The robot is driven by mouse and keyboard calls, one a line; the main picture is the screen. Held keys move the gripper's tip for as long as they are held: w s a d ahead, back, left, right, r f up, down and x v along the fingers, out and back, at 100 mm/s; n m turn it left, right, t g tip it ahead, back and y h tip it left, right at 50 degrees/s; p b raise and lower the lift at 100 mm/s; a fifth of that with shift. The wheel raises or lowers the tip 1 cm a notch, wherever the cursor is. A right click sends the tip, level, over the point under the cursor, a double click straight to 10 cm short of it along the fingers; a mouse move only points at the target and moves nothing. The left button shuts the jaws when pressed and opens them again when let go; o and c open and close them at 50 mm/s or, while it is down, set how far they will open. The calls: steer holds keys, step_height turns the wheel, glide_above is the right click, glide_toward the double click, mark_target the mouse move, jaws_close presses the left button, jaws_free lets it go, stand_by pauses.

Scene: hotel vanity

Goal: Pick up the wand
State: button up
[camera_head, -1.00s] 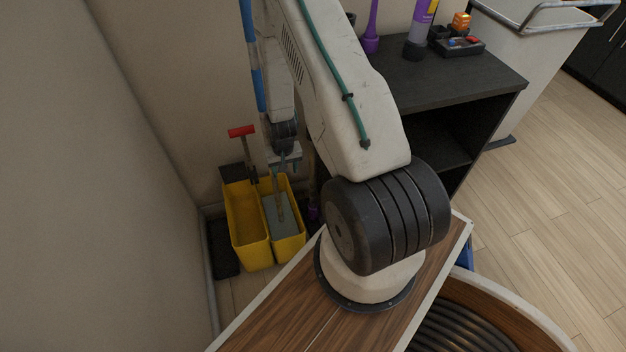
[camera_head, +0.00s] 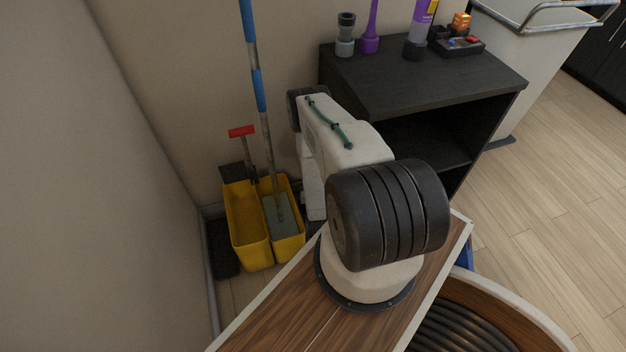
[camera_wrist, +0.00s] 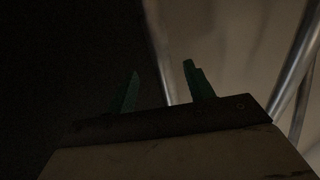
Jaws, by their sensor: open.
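My gripper (camera_wrist: 162,82) shows in the wrist view with its two green fingers apart and nothing between them. In the head view it is hidden behind my folded arm and the black cabinet. Nothing is clearly a wand. A slim purple piece (camera_head: 371,30) with a wider base stands upright on the cabinet top in the head view, and a purple-and-grey bottle-like item (camera_head: 421,25) stands to its right. I cannot tell whether either is the wand. The wrist view is very dark, with a shiny metal tube (camera_wrist: 298,70) at the right, apart from the fingers.
The black cabinet (camera_head: 425,85) has an open shelf front. A grey-black cylinder (camera_head: 345,36) and a black tray (camera_head: 460,45) with small coloured items stand on top. A yellow double bucket (camera_head: 247,226) with a long blue-and-grey pole (camera_head: 259,90) stands by the wall. Floor at right is clear.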

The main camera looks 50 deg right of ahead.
steer(key=x, duration=0.7)
steer(key=shift+w+d+r, duration=0.25)
steer(key=shift+w+r, duration=0.05)
steer(key=shift+r, duration=0.05)
jaws_close()
